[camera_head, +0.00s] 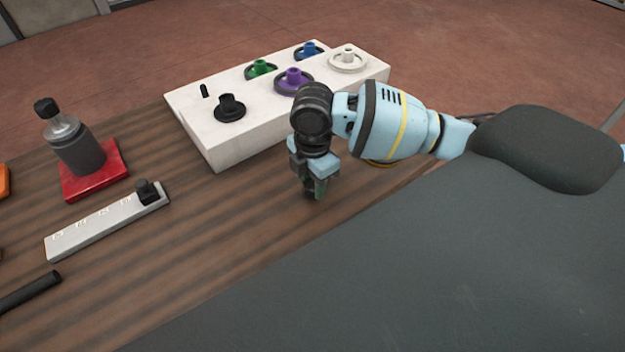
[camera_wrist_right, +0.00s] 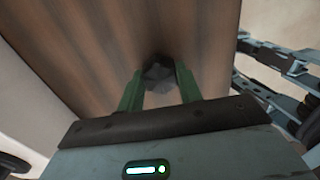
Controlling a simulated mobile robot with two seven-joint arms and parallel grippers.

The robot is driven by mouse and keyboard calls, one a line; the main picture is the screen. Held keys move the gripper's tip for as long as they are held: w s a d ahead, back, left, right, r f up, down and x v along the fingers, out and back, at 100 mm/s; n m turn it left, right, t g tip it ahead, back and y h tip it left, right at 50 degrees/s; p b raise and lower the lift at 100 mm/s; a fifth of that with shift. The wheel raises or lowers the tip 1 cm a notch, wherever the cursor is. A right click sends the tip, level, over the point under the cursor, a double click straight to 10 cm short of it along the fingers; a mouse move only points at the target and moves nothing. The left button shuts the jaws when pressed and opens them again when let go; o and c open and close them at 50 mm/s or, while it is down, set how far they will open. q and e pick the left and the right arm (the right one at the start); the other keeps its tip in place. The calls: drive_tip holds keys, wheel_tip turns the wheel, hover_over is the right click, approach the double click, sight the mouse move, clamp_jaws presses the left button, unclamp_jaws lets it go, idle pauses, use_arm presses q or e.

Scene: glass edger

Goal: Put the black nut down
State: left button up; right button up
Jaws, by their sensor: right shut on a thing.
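My right gripper (camera_head: 317,192) points down over the wooden table, in front of the white block. In the right wrist view its two green fingers (camera_wrist_right: 160,90) are shut on the black nut (camera_wrist_right: 158,72), a dark, faceted piece at the fingertips. In the head view the nut is hidden by the gripper. The fingertips are low over the wood; I cannot tell whether the nut touches it. My left gripper is not in view.
The white block (camera_head: 225,152) behind the gripper carries several coloured knobbed discs and a bare black peg (camera_head: 204,91). A grey bar (camera_head: 105,224) with a black block (camera_head: 147,192) and a bottle on a red base (camera_head: 97,174) stand left. The wood (camera_head: 235,215) left of the gripper is clear.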

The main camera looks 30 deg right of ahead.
sight(312, 183)
drive_tip(key=shift+f, duration=0.15)
drive_tip(key=o, duration=1.1)
wheel_tip(312, 183, up, 12)
drive_tip(key=shift+r, duration=0.15)
